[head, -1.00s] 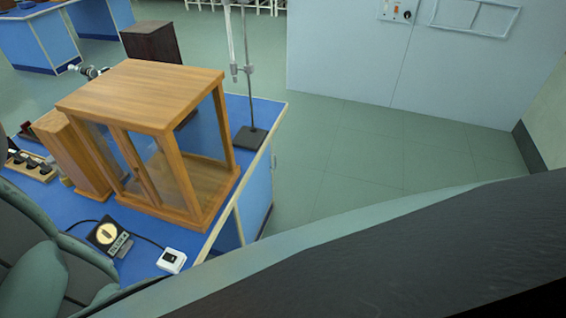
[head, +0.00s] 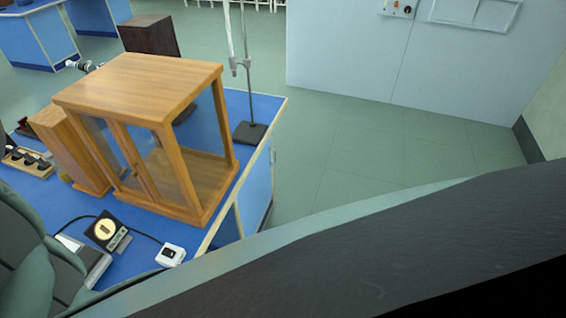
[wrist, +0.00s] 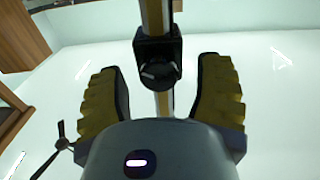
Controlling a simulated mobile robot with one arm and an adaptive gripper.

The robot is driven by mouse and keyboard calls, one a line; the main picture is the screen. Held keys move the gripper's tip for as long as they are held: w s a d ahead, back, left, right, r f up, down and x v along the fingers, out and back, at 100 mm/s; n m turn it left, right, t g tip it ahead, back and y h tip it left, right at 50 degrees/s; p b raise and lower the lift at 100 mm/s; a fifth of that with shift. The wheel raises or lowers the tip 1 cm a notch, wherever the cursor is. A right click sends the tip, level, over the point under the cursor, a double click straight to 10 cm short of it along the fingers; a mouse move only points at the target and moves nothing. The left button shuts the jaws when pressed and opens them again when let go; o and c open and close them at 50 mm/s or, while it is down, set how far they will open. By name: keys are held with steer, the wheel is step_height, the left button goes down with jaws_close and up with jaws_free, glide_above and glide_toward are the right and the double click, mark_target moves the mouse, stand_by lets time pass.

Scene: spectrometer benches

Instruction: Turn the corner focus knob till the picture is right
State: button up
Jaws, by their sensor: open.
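The white box with a dark knob (head: 171,254), likely the focus knob, sits at the near right corner of the blue bench in the head view. A cable runs from it to a small dark display (head: 107,231) showing a pale round picture, too small to judge. My gripper (wrist: 162,76) is open in the wrist view, its yellow-and-black fingers apart. Between them, in the picture, is a dark fitting with a round knob (wrist: 158,74) on a pale, yellow-striped upright. I cannot tell its distance or whether it is the focus knob. The head view does not show the fingers.
A wooden glazed case (head: 140,85) stands on the bench (head: 225,222) behind the display. A retort stand (head: 249,132) is at the bench's far right corner. A grey box (head: 92,268) lies near the display. Floor (head: 370,150) is clear right of the bench.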

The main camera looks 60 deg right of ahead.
steer(key=shift+o, duration=0.3)
steer(key=shift+w, duration=0.1)
jaws_close()
stand_by(0.4)
